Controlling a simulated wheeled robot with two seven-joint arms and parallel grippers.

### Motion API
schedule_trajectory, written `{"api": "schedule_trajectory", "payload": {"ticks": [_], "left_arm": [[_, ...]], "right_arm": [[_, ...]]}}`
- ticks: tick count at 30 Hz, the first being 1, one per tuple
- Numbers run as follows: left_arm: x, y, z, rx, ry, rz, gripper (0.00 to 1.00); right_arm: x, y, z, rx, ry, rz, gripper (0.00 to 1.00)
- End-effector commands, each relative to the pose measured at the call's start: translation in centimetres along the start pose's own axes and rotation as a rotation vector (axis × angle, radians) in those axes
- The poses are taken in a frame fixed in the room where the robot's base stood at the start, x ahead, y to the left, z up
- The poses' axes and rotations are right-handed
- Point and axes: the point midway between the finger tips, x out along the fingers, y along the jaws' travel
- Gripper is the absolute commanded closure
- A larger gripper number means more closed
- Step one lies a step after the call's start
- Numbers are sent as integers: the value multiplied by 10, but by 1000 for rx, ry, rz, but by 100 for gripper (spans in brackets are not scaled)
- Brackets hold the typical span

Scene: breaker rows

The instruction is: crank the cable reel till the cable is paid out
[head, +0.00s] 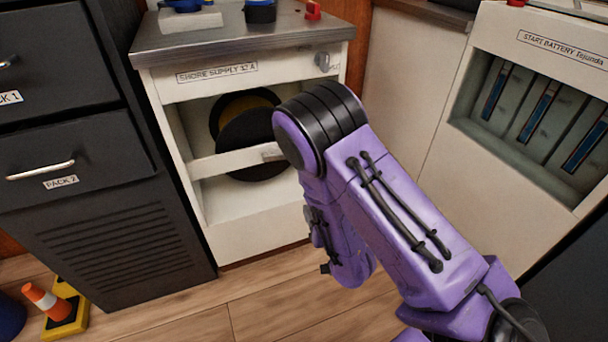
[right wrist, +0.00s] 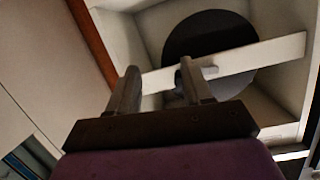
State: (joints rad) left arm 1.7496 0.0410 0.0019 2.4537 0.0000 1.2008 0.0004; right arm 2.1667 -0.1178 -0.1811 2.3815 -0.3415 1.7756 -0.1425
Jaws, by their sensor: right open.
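The cable reel (head: 246,135) is a dark disc with a yellow-brown band, standing in the open bay of the white SHORE SUPPLY cabinet (head: 250,235). A white bar (head: 222,160) crosses in front of it. A small grey part (head: 271,152) shows on the bar beside my arm; I cannot tell whether it is the crank. In the right wrist view the reel (right wrist: 210,35) and bar (right wrist: 265,58) lie beyond my right gripper (right wrist: 160,70). Its fingers are apart, with the right finger overlapping the bar; contact is unclear. In the head view my purple arm hides this gripper. My left gripper is out of view.
Dark drawers (head: 60,120) stand at left, and an orange cone (head: 46,300) is on the floor at lower left. The START BATTERY cabinet (head: 530,110) is at right. The steel counter (head: 240,35) holds a blue item, a dark blue cylinder and a red item.

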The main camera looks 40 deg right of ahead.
Motion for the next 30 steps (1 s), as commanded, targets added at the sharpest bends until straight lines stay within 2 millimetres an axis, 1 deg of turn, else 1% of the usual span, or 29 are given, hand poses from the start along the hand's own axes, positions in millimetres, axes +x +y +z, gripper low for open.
{"api": "schedule_trajectory", "payload": {"ticks": [1, 3, 4, 6, 8, 15, 18, 21, 23, 30], "left_arm": [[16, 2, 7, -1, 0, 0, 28], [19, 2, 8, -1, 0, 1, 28], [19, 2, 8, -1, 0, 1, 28], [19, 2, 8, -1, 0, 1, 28], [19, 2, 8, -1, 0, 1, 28], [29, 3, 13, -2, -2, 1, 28], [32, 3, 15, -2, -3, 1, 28], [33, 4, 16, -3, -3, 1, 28], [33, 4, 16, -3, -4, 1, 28], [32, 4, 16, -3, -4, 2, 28]], "right_arm": [[13, -7, -20, 3, 109, -42, 50], [19, -14, -49, 7, 204, -77, 50], [22, -16, -57, 9, 226, -84, 50], [28, -18, -65, 11, 243, -90, 50], [38, -18, -68, 13, 243, -88, 50], [91, -21, -79, 13, 239, -85, 50], [107, -22, -82, 12, 237, -85, 50], [116, -23, -85, 12, 236, -84, 50], [119, -23, -86, 11, 235, -84, 50], [120, -23, -87, 11, 234, -83, 50]]}}
